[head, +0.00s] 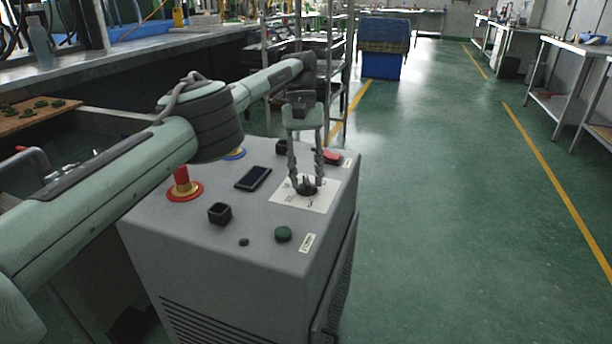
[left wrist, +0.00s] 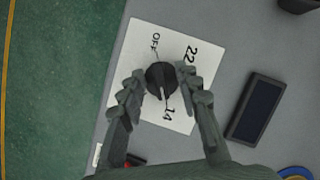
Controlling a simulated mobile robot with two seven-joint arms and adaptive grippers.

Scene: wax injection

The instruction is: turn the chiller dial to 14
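The chiller dial (head: 306,188) is a black round knob on a white label plate (head: 287,196) on top of the grey chiller (head: 190,245). In the left wrist view the dial (left wrist: 160,79) sits among the printed marks OFF, 22 and 14. Its white pointer line is on the side toward the 14 (left wrist: 170,114). My left gripper (head: 306,180) points down over the dial, with one finger on each side of it. In the left wrist view the fingers (left wrist: 160,75) stand apart, with what looks like a narrow gap to the dial. My right gripper is not in view.
The chiller top also carries a dark display (head: 253,178), a red stop button (head: 182,180), a black square part (head: 220,213), a green button (head: 283,234) and a red switch (head: 332,157) close to the gripper. Open green floor (head: 450,200) lies to the right.

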